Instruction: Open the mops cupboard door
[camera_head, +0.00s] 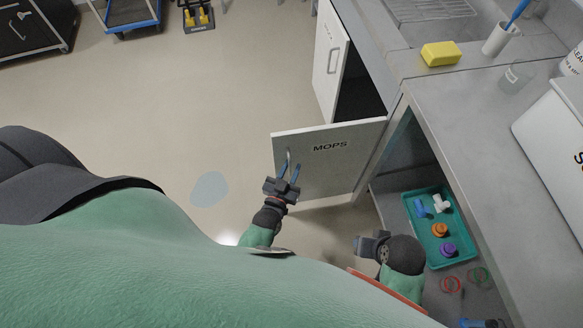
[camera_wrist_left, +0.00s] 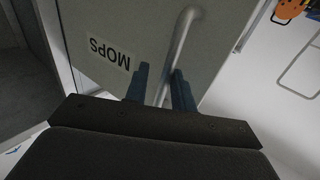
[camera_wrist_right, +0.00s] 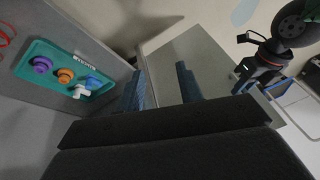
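The mops cupboard door (camera_head: 345,170) is a grey panel labelled MOPS, standing swung out from the counter front in the head view. Its bar handle (camera_head: 289,157) is near the door's free edge. My left gripper (camera_head: 287,170) is at that handle. In the left wrist view the handle (camera_wrist_left: 178,50) runs between my left fingers (camera_wrist_left: 160,75), which look apart, with space around the bar. My right gripper (camera_head: 368,246) is below the door, in front of the counter. In the right wrist view its fingers (camera_wrist_right: 160,80) are apart and empty.
A white door (camera_head: 330,60) stands open beyond the mops door. A teal tray (camera_head: 408,212) with several coloured items lies on the shelf under the counter at right. A yellow sponge (camera_head: 441,54) is on the counter.

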